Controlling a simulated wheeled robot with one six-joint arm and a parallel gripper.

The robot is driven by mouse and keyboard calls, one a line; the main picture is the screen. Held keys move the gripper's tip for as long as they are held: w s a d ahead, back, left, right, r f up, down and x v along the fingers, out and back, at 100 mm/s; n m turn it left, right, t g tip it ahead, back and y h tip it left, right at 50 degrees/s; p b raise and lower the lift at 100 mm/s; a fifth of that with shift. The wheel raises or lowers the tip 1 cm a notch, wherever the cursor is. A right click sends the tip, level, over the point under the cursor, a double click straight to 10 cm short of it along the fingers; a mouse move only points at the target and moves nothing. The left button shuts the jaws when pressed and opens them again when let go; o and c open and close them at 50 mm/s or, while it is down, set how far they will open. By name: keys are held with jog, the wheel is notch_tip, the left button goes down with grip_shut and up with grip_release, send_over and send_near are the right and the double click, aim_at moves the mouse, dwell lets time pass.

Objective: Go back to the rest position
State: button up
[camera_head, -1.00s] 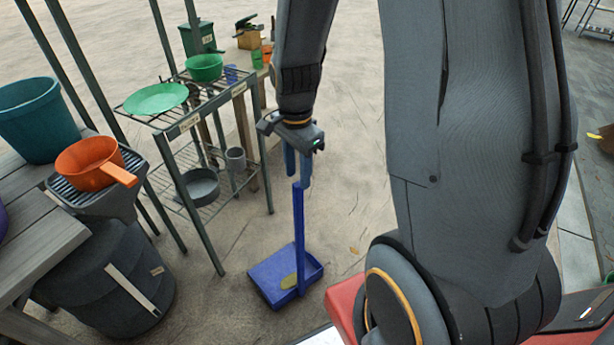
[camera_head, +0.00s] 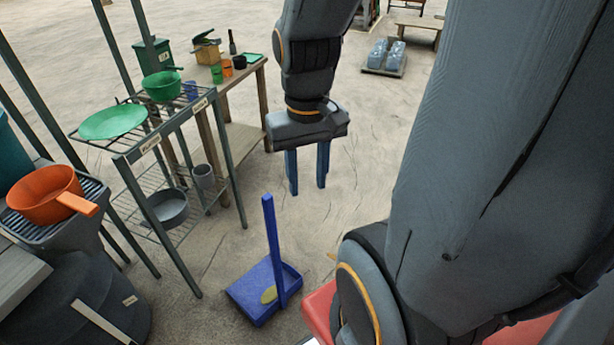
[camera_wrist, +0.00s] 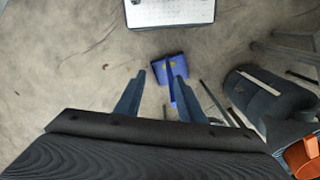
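My gripper (camera_head: 307,170) hangs in the air with its two blue fingers pointing down and apart, with nothing between them. In the wrist view my gripper (camera_wrist: 152,92) also shows open. The blue dustpan (camera_head: 262,292) with its upright handle (camera_head: 273,240) stands on the ground, below and left of my gripper in the head view.
A wire rack (camera_head: 190,110) holds a green plate (camera_head: 112,121) and a green pan (camera_head: 162,86). An orange pan (camera_head: 45,195) sits at the left above a dark bin (camera_head: 75,300). A wooden table (camera_head: 225,80) stands behind. Open ground lies right of the rack.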

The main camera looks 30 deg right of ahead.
jog(key=a+r+n+p, duration=0.2)
jog(key=a+r+p, duration=0.2)
jog(key=a+p, duration=0.2)
jog(key=shift+a, duration=0.4)
dwell(0.6)
